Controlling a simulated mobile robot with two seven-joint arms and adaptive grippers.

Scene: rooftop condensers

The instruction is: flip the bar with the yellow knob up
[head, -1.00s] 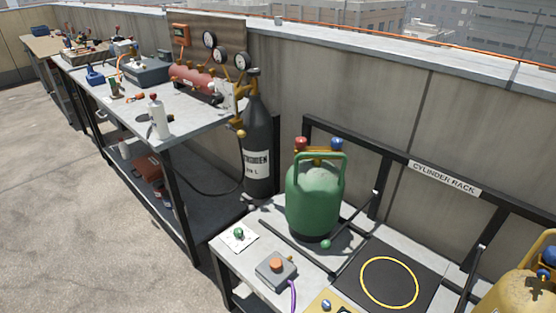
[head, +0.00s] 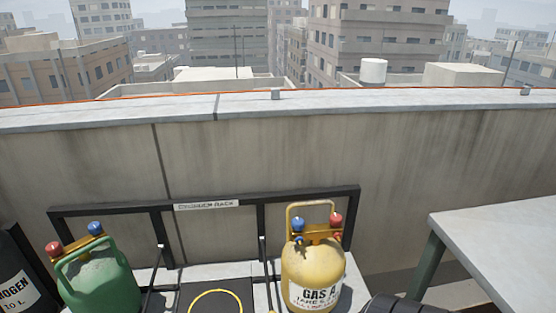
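A cylinder rack (head: 90,212) with a dark frame stands against the parapet wall in the head view. One thin dark bar (head: 154,274) slants beside the green cylinder (head: 103,285). Another dark bar (head: 267,275) stands left of the yellow cylinder (head: 312,277), which is labelled "GAS A". The lower ends of both bars run toward the bottom edge of the picture. No yellow knob can be made out on either bar. Neither of my grippers shows.
A black mat with a yellow ring (head: 216,293) lies between the cylinders. A dark nitrogen cylinder (head: 14,275) is at the left edge. A grey table (head: 500,240) with a green leg stands at right. A dark ribbed thing (head: 398,305), unclear, shows at the bottom edge.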

